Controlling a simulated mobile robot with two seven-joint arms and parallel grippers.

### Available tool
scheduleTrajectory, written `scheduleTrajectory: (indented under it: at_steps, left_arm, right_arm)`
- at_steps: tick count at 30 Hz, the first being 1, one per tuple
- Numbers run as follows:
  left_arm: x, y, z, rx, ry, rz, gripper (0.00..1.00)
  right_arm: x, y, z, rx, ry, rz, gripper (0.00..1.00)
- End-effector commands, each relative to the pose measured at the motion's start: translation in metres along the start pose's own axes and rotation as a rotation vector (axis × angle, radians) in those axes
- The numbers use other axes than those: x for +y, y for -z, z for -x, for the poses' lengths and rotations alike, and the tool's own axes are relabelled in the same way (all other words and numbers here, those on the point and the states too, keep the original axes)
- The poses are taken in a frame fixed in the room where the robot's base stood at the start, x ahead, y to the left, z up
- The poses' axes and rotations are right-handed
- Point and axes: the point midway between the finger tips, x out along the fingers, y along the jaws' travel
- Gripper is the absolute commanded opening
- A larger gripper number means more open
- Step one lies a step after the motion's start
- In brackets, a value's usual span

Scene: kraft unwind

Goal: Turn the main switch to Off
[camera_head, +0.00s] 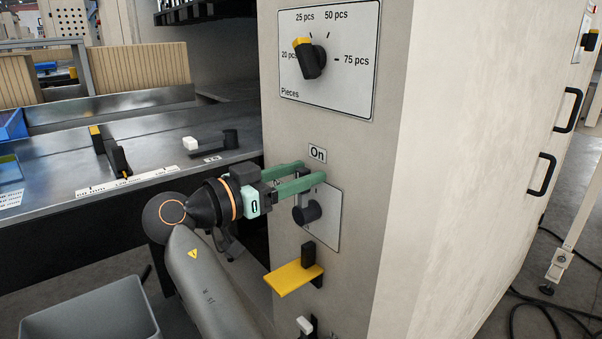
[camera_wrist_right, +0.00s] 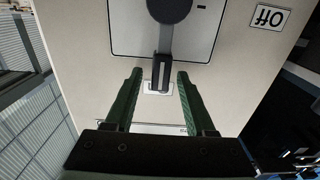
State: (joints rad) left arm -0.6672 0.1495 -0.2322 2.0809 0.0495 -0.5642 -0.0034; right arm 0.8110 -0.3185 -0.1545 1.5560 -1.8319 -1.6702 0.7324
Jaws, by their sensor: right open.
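The main switch (camera_head: 308,213) is a dark round knob on a pale plate on the cabinet's front. In the right wrist view the knob (camera_wrist_right: 170,8) shows at the top, with its lever (camera_wrist_right: 161,72) pointing down the picture towards a small white label, partly hidden. The On label (camera_head: 317,154) is above the switch in the head view. The Off label (camera_wrist_right: 270,17) shows upside down at the right of the wrist view. My right gripper (camera_head: 310,172) is open, its green fingers one on each side of the lever. My left gripper is out of view.
Above is the Pieces dial (camera_head: 309,60), its yellow tip near 25 pcs. Below the switch, a yellow flap (camera_head: 293,278) sticks out of the cabinet (camera_head: 390,230). A metal table (camera_head: 60,178) is at left, with a grey bin (camera_head: 90,318) below it.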

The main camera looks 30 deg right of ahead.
Motion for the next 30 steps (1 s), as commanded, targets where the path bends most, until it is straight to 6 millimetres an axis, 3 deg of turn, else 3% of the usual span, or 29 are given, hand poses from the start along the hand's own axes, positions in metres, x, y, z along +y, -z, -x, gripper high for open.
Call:
scheduleTrajectory:
  at_steps: [2, 16, 30]
  left_arm:
    - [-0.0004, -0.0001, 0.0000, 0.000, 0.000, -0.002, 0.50]
    - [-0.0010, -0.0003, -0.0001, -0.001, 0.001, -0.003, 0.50]
    - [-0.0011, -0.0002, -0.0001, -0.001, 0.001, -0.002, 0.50]
  right_arm:
    - [-0.0001, 0.0000, 0.0001, 0.000, 0.000, 0.000, 0.54]
    - [0.0000, 0.0002, -0.0001, 0.000, 0.000, 0.000, 0.01]
    - [0.0000, 0.0003, -0.0003, 0.000, 0.000, -0.001, 0.00]
